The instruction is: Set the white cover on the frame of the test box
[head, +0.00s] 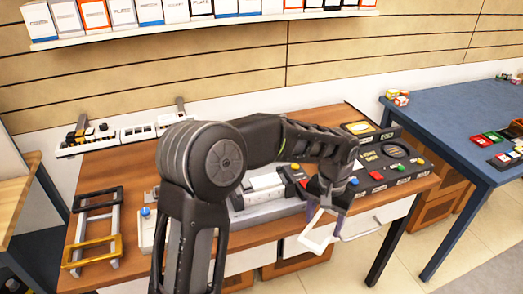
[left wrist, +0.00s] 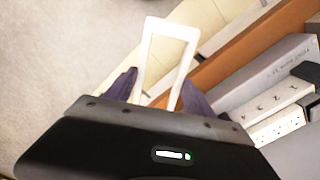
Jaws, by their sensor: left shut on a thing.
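The white cover (head: 310,243) is a thin open rectangular frame. My left gripper (head: 324,212) is shut on it and holds it tilted, in front of the table's front edge. In the left wrist view the cover (left wrist: 188,31) sticks out beyond the purple fingers of the gripper (left wrist: 158,92), with floor behind it. A long grey unit with white modules (head: 265,184), which looks like the test box, lies along the table. My arm hides part of it, and I cannot make out its bare frame. The cover is apart from it. My right gripper is not in view.
A stand with black and gold frames (head: 96,250) is at the left of the wooden table (head: 120,176). A dark panel with coloured buttons (head: 385,170) fills the right end. White sockets (head: 133,133) line the back. A blue table (head: 445,120) stands at right.

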